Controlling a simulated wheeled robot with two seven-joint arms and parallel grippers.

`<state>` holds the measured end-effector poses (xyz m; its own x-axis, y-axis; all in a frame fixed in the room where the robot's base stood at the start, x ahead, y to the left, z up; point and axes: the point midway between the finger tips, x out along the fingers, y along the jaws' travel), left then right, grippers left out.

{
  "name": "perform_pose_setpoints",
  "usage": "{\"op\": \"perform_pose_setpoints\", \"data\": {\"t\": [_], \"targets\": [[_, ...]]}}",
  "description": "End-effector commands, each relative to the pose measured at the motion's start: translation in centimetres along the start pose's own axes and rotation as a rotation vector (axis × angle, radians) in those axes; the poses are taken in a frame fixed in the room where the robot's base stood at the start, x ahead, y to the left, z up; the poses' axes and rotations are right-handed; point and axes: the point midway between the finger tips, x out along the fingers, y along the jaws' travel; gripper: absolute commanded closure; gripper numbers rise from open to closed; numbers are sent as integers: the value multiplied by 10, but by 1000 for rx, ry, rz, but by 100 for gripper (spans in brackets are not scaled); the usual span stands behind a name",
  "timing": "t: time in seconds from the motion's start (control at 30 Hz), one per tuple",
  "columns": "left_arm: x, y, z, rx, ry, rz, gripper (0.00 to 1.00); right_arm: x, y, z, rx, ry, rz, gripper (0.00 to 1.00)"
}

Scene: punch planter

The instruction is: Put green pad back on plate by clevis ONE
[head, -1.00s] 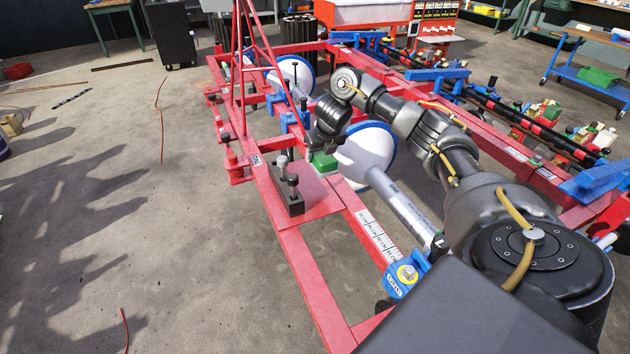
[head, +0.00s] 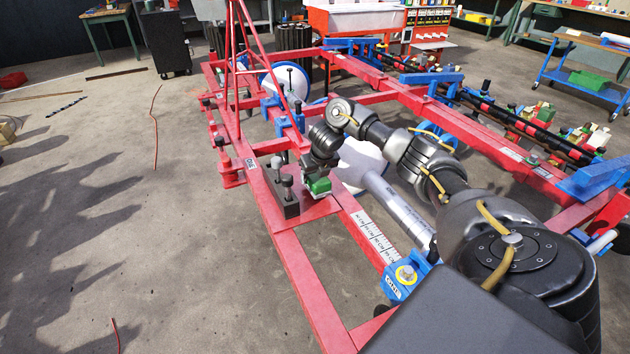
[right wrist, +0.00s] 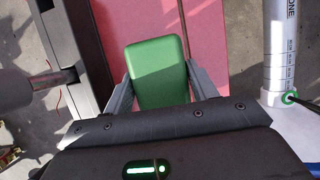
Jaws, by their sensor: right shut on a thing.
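The green pad (head: 320,186) is held by my right gripper (head: 317,178) over the red plate (head: 312,210) on the red frame. In the right wrist view, the green pad (right wrist: 157,60) sits between the two grey fingers of my right gripper (right wrist: 159,80), with the red plate (right wrist: 210,35) below it. I cannot tell whether the pad touches the plate. The dark clevis block (head: 287,204), with upright posts, stands at the plate's left side, just left of the pad. A white label (head: 251,164) is on the frame rail near it. My left gripper is not in view.
A grey and white cylinder (head: 395,208) lies to the right of the plate. Red rails (head: 318,290) surround open gaps. The floor at left is mostly clear.

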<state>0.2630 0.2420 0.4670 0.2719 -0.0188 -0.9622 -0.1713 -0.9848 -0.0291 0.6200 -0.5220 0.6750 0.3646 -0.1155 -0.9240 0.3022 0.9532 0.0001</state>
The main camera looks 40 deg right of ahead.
Motion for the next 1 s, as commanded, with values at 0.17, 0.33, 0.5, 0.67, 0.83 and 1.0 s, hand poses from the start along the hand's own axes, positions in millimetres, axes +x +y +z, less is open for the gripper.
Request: {"op": "perform_pose_setpoints", "data": {"t": [0.17, 0.33, 0.5, 0.67, 0.83, 1.0], "targets": [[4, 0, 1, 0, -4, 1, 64, 14, 0, -6, 1, 0, -1, 64], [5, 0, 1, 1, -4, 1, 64, 15, 0, -6, 1, -1, 0, 64], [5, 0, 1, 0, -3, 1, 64, 17, 0, -7, 1, -1, 0, 64], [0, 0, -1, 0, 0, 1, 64, 21, 0, -9, 0, -1, -1, 64], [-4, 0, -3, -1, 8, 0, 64, 21, 0, -9, 0, 0, -1, 26], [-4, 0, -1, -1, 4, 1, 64, 21, 0, -8, 0, -1, -1, 21]]}}
